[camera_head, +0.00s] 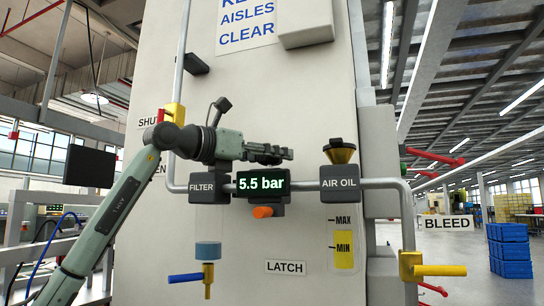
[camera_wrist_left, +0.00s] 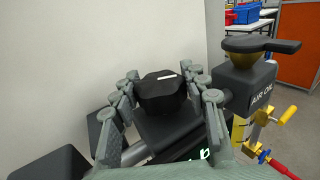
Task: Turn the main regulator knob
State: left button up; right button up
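The main regulator knob (camera_wrist_left: 162,93) is black and faceted with a white mark on top. In the left wrist view it sits on the dark regulator body, between the two finger pairs of my left gripper (camera_wrist_left: 165,84). The fingers are open on either side of the knob, with a visible gap on the left side. In the head view my left gripper (camera_head: 282,153) is just above the pressure display (camera_head: 261,183), which reads 5.5 bar. The knob is not clearly visible there, likely hidden by the fingers. My right gripper is out of view.
The FILTER block (camera_head: 208,187) is left of the display and the AIR OIL unit (camera_head: 340,178) right of it. An orange latch (camera_head: 262,211) is below. A yellow shut-off valve (camera_head: 175,113) and pipe are close to my left wrist.

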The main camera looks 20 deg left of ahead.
pick_arm(q)
jog(key=c, duration=0.6)
jog(key=shift+y, duration=0.3)
jog(key=shift+c, duration=0.2)
jog(key=shift+n+t+y+b, duration=0.35)
jog(key=shift+n+t+y, duration=0.25)
jog(key=shift+y, duration=0.1)
jog(key=shift+a+n+t+y+b, duration=0.1)
jog(key=shift+n+t+y+b, duration=0.4)
jog(key=shift+n+y, duration=0.9)
jog(key=shift+n+t+y+b, duration=0.3)
jog(key=shift+n+y+b, duration=0.5)
jog(key=shift+y, duration=1.1)
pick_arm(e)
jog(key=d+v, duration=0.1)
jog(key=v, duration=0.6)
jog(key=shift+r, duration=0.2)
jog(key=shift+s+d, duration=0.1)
pick_arm(q)
jog(key=o, duration=1.2)
